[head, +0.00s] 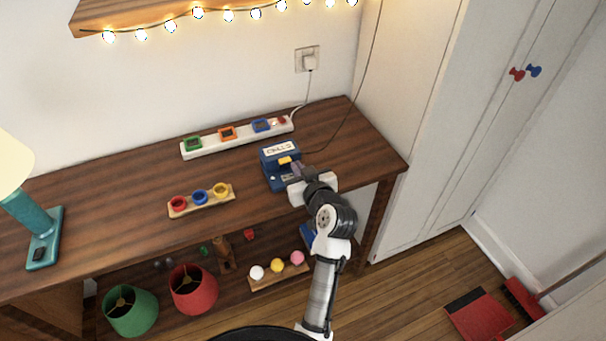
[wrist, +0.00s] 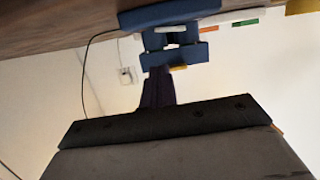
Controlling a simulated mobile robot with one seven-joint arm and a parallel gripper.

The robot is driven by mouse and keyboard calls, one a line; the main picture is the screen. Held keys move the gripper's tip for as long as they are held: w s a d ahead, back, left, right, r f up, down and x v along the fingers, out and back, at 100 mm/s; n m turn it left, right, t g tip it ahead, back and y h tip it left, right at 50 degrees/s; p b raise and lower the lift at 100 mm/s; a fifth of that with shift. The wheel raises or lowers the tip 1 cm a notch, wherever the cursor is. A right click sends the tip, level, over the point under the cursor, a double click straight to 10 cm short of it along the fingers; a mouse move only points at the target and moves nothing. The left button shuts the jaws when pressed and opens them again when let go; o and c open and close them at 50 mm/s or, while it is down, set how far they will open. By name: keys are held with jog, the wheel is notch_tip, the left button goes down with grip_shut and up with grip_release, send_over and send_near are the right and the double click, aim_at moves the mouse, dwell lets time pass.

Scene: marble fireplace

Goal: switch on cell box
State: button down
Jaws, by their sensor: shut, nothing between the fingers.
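The cell box (head: 275,180) is a dark blue box with a white "CELLS" label and a yellow switch (head: 285,160) on it. It stands on the wooden table, towards the right. My gripper (head: 296,169) is shut and empty, with its fingertips close to the box's right side, near the yellow switch. In the wrist view, which is upside down, the blue box (wrist: 170,17) lies beyond my fingers (wrist: 162,72). A little of the yellow switch (wrist: 180,67) shows beside the fingertips. I cannot tell whether they touch it, nor which way the switch is set.
A power strip (head: 185,150) with coloured sockets lies behind the box. A wooden tray (head: 176,214) with red, blue and yellow round pieces lies left of it. A teal lamp (head: 43,252) stands far left. A thin cord (head: 335,135) runs up from the box. White cabinets (head: 425,110) stand right.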

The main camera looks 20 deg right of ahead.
jog(key=shift+d+b+v, duration=0.2)
jog(key=shift+b+v, duration=0.55)
jog(key=shift+v, duration=0.35)
jog(key=b+v, duration=0.2)
jog(key=v, duration=0.6)
jog(key=shift+r, duration=0.25)
